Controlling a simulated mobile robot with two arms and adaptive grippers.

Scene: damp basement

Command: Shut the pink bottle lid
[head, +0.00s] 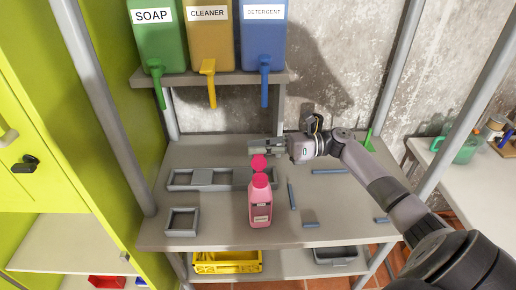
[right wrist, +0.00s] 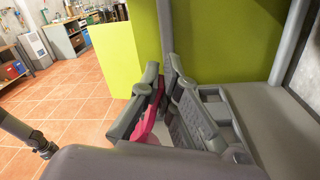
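The pink bottle (head: 260,206) stands upright on the grey table, with a label on its front. Its darker pink lid (head: 259,162) stands raised behind the bottle's top, swung open. My right gripper (head: 252,147) is level with the lid and just behind it, pointing left. In the right wrist view its two fingers (right wrist: 163,68) are a little apart, and pink (right wrist: 152,122) shows low between them, along the left finger. I cannot tell whether a finger touches the lid. My left gripper is not in view.
Grey open frames (head: 181,221) lie left of the bottle, and several blue bars (head: 328,171) lie to its right. A shelf (head: 225,78) above holds green, yellow and blue dispensers. A yellow crate (head: 227,267) sits below the tabletop. Metal posts flank the table.

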